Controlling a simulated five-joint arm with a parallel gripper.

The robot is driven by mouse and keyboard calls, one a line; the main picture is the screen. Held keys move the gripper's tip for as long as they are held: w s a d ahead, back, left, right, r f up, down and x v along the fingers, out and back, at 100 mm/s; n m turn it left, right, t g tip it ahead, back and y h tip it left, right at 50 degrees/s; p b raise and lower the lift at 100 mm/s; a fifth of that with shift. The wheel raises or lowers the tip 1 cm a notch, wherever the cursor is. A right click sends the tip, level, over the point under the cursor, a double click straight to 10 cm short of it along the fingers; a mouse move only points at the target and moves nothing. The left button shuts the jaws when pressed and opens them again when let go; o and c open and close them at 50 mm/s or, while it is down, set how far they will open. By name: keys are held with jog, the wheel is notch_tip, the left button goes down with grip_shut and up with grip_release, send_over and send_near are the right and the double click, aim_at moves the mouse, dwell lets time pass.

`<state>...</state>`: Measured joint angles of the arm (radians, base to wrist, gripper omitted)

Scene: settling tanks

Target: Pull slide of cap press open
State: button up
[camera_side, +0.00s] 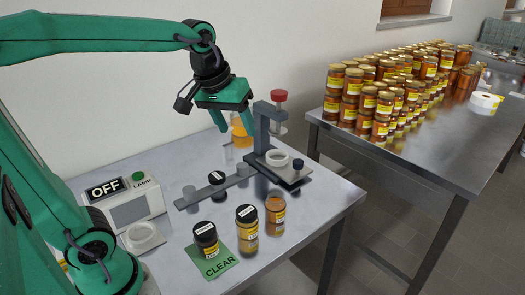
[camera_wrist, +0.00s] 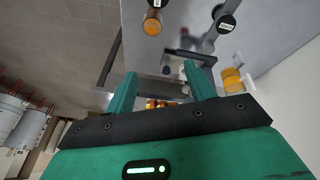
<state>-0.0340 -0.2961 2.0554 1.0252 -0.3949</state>
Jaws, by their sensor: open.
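The cap press stands near the back right of the metal table, with a dark grey upright post (camera_side: 263,130). Its slide (camera_side: 290,178) is a flat plate at the foot of the post, with a white ring (camera_side: 277,154) and a dark round knob (camera_side: 298,166) on it. How far the slide is out is hard to tell. My green gripper (camera_side: 234,120) is open and empty, above and left of the press, apart from it. In the wrist view its two fingers (camera_wrist: 161,86) are spread, with part of the press (camera_wrist: 190,58) beyond them.
Dark-lidded jars (camera_side: 247,222) and an open amber jar (camera_side: 275,209) stand in front of the press. One lidded jar (camera_side: 206,238) is on the green CLEAR mat (camera_side: 216,266). A lamp box (camera_side: 125,205) reads OFF. An orange container (camera_side: 240,134) stands behind. Several honey jars (camera_side: 385,105) fill the other table.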

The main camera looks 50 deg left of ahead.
jog(key=w+a+n+g, duration=0.1)
jog(key=w+n, duration=0.2)
jog(key=w, duration=0.6)
jog(key=n+g, duration=0.3)
jog(key=n, duration=0.7)
send_near(298, 162)
jog(key=shift+s+f, duration=0.1)
jog(key=shift+w+a+f, duration=0.15)
jog(key=shift+w+f, duration=0.05)
jog(key=shift+f, duration=0.35)
jog(key=shift+f, duration=3.85)
